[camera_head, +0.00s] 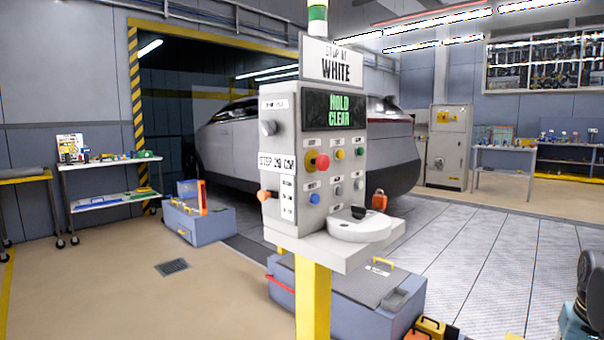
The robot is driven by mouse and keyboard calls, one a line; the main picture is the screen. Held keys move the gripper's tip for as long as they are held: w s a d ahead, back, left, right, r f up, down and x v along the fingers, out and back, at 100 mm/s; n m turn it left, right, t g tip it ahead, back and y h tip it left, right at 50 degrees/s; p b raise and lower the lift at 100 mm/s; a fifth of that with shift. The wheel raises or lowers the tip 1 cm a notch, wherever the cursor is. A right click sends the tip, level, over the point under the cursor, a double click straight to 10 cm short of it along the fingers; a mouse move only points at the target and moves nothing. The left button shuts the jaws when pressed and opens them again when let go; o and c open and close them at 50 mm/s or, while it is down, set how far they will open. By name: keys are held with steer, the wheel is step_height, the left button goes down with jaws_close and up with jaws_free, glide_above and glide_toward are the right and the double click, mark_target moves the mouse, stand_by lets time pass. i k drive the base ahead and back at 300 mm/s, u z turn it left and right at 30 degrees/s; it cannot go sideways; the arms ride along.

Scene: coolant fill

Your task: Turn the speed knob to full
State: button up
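A grey control box stands on a yellow post in the middle of the view. A round grey knob (268,128) sticks out of its left side face, under a small label (274,104) too small to read surely. A black knob (357,212) sits on a round white dial (359,228) on the shelf at the box's foot. I cannot tell for certain which one is the speed knob, nor its setting. My gripper is not in view; a dark part at the lower right edge seems to be my arm.
The box (336,160) also carries a red mushroom button (322,161), coloured buttons, an orange-tipped lever (267,195) and a screen (334,113) reading "HOLD CLEAR". A toolbox (350,285) lies behind the post (312,300). A car (245,140) stands behind. Floor at left is open.

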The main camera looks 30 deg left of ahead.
mark_target(269, 127)
steer(key=u, duration=2.1)
steer(key=k, duration=0.5)
steer(key=u, duration=0.65)
steer(key=i, duration=0.35)
steer(key=u, duration=0.35)
